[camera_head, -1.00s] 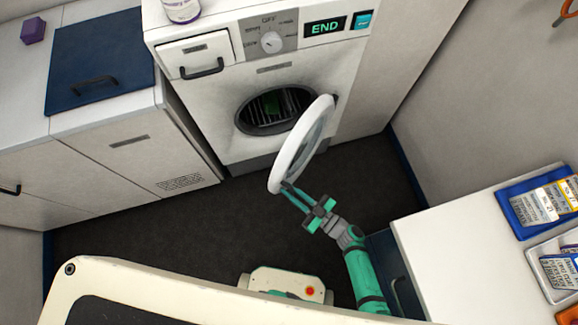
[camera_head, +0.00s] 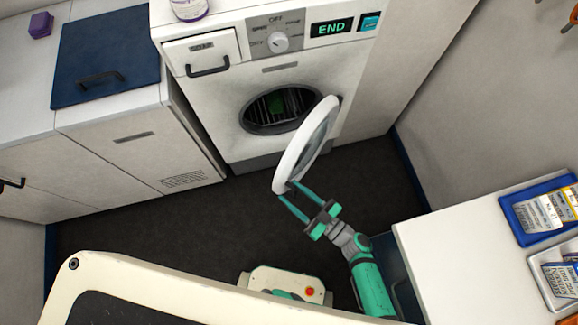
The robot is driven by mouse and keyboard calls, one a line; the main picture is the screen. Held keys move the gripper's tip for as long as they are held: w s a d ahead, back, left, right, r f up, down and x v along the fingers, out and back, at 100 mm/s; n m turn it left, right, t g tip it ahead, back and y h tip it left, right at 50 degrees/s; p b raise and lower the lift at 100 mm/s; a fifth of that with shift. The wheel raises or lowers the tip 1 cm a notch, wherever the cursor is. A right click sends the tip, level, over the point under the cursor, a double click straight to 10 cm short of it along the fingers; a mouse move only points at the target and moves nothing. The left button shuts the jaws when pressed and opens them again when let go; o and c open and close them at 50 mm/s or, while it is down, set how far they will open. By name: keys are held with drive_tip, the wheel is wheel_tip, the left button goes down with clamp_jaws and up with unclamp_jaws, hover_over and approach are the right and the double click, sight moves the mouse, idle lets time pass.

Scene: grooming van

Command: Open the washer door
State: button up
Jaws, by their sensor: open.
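The washer (camera_head: 230,105) stands at the back with its round white-rimmed door (camera_head: 305,146) swung wide open to the right, out from the front. The display (camera_head: 331,28) reads END. My gripper (camera_head: 287,193) is open at the lower free edge of the door. Its two teal fingers are spread around or beside the rim's bottom end; I cannot tell whether they touch it.
A white counter (camera_head: 440,262) with a blue tray (camera_head: 508,207) and a pale tray stands at the right, close to my arm. Cabinets with a blue panel (camera_head: 80,62) line the left. Dark floor (camera_head: 170,222) lies clear before the washer.

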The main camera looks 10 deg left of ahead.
drive_tip(key=s+r, duration=0.3)
drive_tip(key=shift+a+r, duration=0.15)
drive_tip(key=shift+a, duration=0.1)
drive_tip(key=shift+c, duration=0.6)
drive_tip(key=s+d+r, duration=0.1)
drive_tip(key=s+r, duration=0.3)
drive_tip(key=s, duration=0.5)
drive_tip(key=shift+d, duration=0.2)
drive_tip(key=shift+r, duration=0.1)
clamp_jaws()
drive_tip(key=s+d+r+m+t+h, duration=0.1)
drive_tip(key=d+r+m+t+h, duration=0.2)
drive_tip(key=r+m+t+h, duration=0.3)
wheel_tip(320, 180, up, 3)
drive_tip(key=m+h, duration=0.6)
drive_tip(key=h, duration=0.3)
drive_tip(key=shift+s+t+h, duration=0.25)
drive_tip(key=shift+t+h, duration=0.05)
drive_tip(key=shift+t, duration=0.1)
